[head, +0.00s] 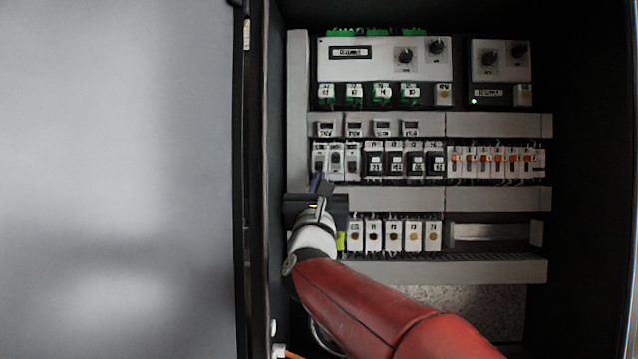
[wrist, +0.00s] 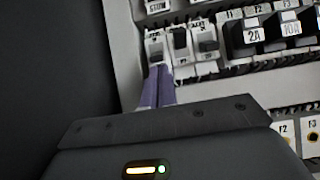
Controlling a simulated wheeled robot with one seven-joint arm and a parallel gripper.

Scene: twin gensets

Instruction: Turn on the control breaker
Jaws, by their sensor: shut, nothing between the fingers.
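Three narrow white breakers stand side by side at the left end of the middle row: the leftmost (wrist: 155,46), the middle one (wrist: 181,42) and the right one (wrist: 206,42). Their labels are too small to read, so I cannot tell which is the control breaker. The middle one's dark lever looks higher than the right one's. My gripper (wrist: 160,72) is shut and empty, its purple fingertips at the lower front of the leftmost breaker. They partly hide it, and I cannot tell whether they touch. The head view also shows my gripper (head: 318,176) below this breaker (head: 319,152).
Black fused breakers (head: 395,162) and a row of orange-levered switches (head: 497,160) continue to the right. Grey cable ducts (head: 390,199) run between rows. The cabinet's left wall and open door (head: 120,180) stand close on the left.

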